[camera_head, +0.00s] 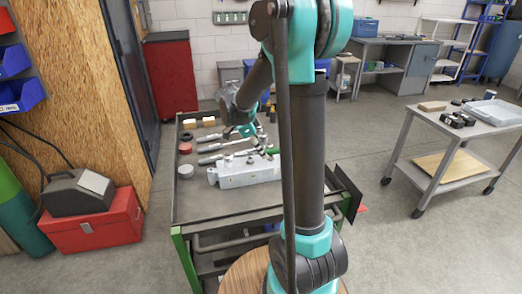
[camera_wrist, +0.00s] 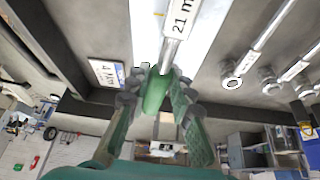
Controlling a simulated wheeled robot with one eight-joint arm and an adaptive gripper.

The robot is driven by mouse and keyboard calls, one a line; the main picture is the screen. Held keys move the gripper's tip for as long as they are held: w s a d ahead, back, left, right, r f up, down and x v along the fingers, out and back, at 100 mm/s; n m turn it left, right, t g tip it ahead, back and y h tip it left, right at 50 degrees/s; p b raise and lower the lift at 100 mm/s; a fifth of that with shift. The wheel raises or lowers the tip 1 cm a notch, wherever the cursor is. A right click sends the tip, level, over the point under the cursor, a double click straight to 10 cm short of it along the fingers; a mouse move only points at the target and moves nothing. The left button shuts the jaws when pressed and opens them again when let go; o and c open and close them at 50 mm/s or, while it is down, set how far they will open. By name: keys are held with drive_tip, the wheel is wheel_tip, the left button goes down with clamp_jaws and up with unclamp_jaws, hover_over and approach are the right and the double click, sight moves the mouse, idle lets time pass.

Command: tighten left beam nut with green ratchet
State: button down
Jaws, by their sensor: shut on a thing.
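My gripper (camera_wrist: 160,100) is shut on the green handle of the green ratchet (camera_wrist: 157,90), with a handle finger on each side. In the wrist view its metal shaft runs upward to a white label reading "21 m", cut off by the frame edge. In the head view my gripper (camera_head: 240,130) is over the far part of the cart top, and the ratchet is too small there to judge its contact. A grey metal beam (camera_head: 230,178) with small upright parts on it lies on the cart nearer the camera. Its individual nuts are not clear.
The cart (camera_head: 205,208) holds more ratchets (camera_head: 212,147) left of my gripper, with a black ring, a red round part (camera_head: 185,148) and a white one (camera_head: 185,171) along its left side. A red toolbox (camera_head: 100,225) stands left. A second cart (camera_head: 465,125) stands right, with open floor between.

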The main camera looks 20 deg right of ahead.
drive_tip(key=shift+s+a+m+g, duration=0.15)
drive_tip(key=shift+s+m+g, duration=0.35)
drive_tip(key=shift+s+m, duration=0.45)
drive_tip(key=shift+s, duration=0.15)
drive_tip(key=shift+s+a+m+g, duration=0.25)
drive_tip(key=shift+s+m+g, duration=0.05)
drive_tip(key=shift+s+m, duration=0.45)
drive_tip(key=shift+s, duration=0.15)
drive_tip(key=shift+a, duration=0.1)
drive_tip(key=shift+s+a+m+g+y, duration=0.2)
drive_tip(key=shift+s+a+m, duration=0.05)
drive_tip(key=shift+s+m, duration=0.25)
drive_tip(key=shift+s+a+m+g+y, duration=0.2)
drive_tip(key=shift+s+m, duration=0.15)
drive_tip(key=shift+m, duration=0.15)
